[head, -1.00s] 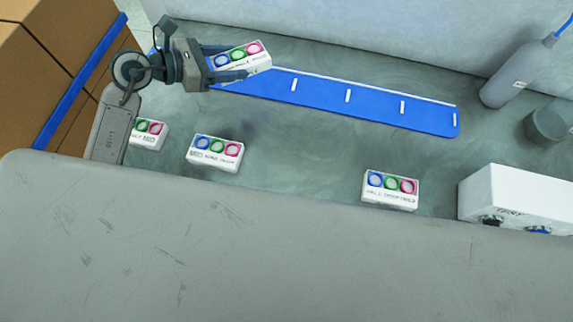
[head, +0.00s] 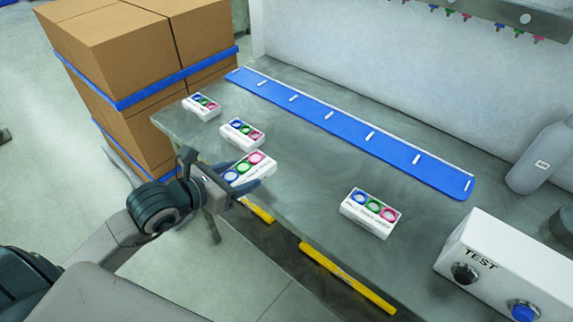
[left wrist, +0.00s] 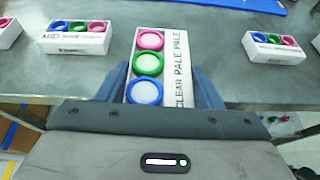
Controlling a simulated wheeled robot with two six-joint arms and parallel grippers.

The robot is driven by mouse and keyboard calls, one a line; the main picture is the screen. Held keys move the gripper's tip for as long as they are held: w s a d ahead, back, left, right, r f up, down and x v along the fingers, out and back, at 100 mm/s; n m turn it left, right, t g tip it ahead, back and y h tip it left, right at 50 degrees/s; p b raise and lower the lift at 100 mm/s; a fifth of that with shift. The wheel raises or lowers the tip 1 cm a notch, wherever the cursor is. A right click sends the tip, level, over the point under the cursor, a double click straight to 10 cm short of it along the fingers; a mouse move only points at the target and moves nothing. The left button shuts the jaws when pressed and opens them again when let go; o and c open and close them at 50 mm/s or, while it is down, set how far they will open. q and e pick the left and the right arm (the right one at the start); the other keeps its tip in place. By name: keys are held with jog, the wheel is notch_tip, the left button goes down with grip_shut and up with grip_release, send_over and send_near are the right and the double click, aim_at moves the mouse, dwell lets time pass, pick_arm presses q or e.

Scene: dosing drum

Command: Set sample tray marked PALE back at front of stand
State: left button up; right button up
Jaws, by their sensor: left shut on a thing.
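My left gripper (head: 243,186) is shut on a white sample tray (head: 249,169) with blue, green and pink round wells. It holds the tray at the bench's near edge, left of the middle. In the left wrist view the held tray (left wrist: 150,68) lies between the fingers, and its side label reads "CLEAR PALE PALE". Whether it touches the bench is unclear. A blue strip (head: 345,131) with white marks runs along the back of the bench; no tray stands on it. My right gripper is not in view.
Similar trays stand on the bench (head: 310,165): two beyond the held one (head: 242,134) (head: 202,105) and one to the right (head: 371,213). A white TEST box (head: 510,270) and grey bottle (head: 543,158) are at right. Cardboard boxes (head: 140,70) stand at left.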

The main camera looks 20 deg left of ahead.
pick_arm(q)
jog(key=shift+s+a+f, duration=0.15)
jog(key=shift+f, duration=0.05)
jog(key=shift+w+b, duration=0.2)
jog(key=shift+b, duration=0.15)
jog(key=shift+w+d+r, duration=0.1)
jog(key=shift+w+d, duration=0.1)
jog(key=shift+w, duration=0.45)
jog(key=shift+w+d+r, duration=0.1)
jog(key=shift+w+d, duration=0.05)
jog(key=shift+w, duration=0.45)
jog(key=p, duration=0.2)
send_over(279, 159)
jog(key=shift+s+f, duration=0.3)
jog(key=shift+f, duration=0.35)
jog(key=shift+w+f, duration=0.1)
jog(key=shift+w, duration=0.15)
jog(key=shift+f, duration=0.35)
jog(key=shift+f+p, duration=0.3)
jog(key=shift+f, duration=1.1)
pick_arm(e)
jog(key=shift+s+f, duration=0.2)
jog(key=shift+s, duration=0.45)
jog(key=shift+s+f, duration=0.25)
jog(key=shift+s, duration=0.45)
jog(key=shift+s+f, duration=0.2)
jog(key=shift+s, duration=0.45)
